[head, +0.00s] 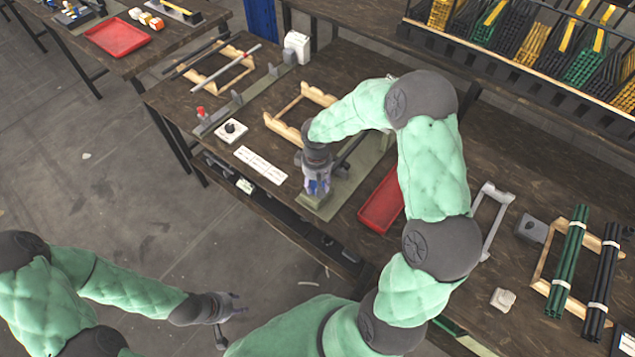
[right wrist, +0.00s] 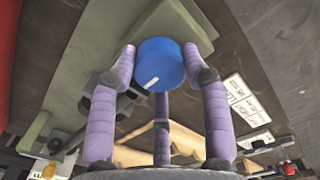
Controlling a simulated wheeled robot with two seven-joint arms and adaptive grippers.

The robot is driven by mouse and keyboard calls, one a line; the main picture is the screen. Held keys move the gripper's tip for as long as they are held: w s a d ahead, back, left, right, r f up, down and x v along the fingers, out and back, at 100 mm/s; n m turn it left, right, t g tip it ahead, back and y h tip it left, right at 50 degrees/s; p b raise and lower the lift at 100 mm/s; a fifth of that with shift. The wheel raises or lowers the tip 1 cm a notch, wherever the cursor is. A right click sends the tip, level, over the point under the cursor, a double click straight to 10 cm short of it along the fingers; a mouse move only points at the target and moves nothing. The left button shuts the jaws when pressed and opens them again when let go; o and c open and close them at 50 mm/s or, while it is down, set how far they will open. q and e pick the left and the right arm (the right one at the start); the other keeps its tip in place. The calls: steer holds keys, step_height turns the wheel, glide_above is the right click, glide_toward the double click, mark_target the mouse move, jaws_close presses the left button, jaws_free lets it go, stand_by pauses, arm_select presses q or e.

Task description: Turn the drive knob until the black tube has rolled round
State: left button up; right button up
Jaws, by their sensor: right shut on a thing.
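The drive knob (right wrist: 160,65) is a blue round cap with a short white mark, seen in the right wrist view. The purple fingers of my right gripper (right wrist: 160,75) are closed around it. In the head view my right gripper (head: 317,183) points down over the near end of a green base (head: 345,190), and the knob is mostly hidden by the fingers. A dark tube (head: 350,150) shows in part along this base, behind my gripper. My left gripper (head: 232,308) is open and empty over the floor, away from the bench.
A red tray (head: 381,203) lies right of the green base. A wooden rack (head: 290,112), a white label sheet (head: 260,165) and a second fixture (head: 240,100) with a white-plated black knob (head: 232,129) are to the left. Bundled tubes (head: 567,262) lie at the right.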

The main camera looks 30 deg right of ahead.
steer(key=shift+w+a+r+n, duration=0.1)
steer(key=shift+w+n, duration=0.15)
steer(key=shift+n, duration=0.05)
steer(key=n+p, duration=0.2)
steer(key=n, duration=0.1)
steer(key=shift+a, duration=0.1)
steer(key=n+p, duration=0.2)
steer(key=n, duration=0.3)
steer(key=shift+s+a+p, duration=0.1)
steer(key=shift+s+p, duration=0.05)
steer(key=shift+p, duration=0.15)
steer(key=shift+c, duration=0.2)
stand_by(1.1)
